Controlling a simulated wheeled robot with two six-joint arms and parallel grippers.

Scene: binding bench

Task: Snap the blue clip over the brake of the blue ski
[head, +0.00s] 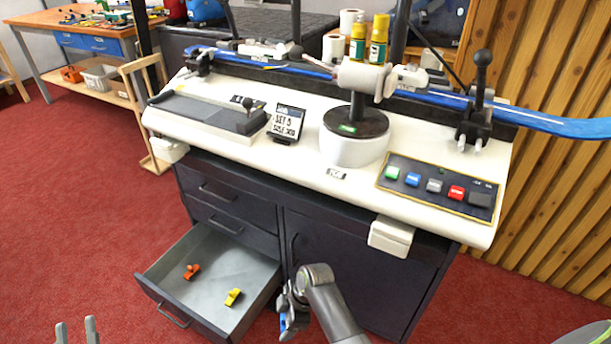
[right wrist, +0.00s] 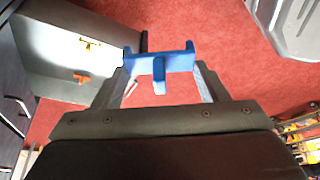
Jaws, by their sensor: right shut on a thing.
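The blue ski (head: 545,119) lies along the back of the white bench, held in black vises; its binding and brake area (head: 268,50) is small and the brake arms cannot be made out clearly. My right gripper (head: 287,308) is shut on the blue clip, in front of the cabinet and right of the open drawer, well below the ski. The blue clip (right wrist: 160,64) shows between the fingertips in the right wrist view. My left gripper (head: 77,331) shows only its two fingertips at the bottom left edge, apart, with nothing visible between them.
The open drawer (head: 208,273) holds an orange clip (head: 192,271) and a yellow clip (head: 233,297). On the bench stand a sign (head: 286,122), a round pedestal (head: 353,135) and a button panel (head: 437,186). Red floor is free left of the drawer.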

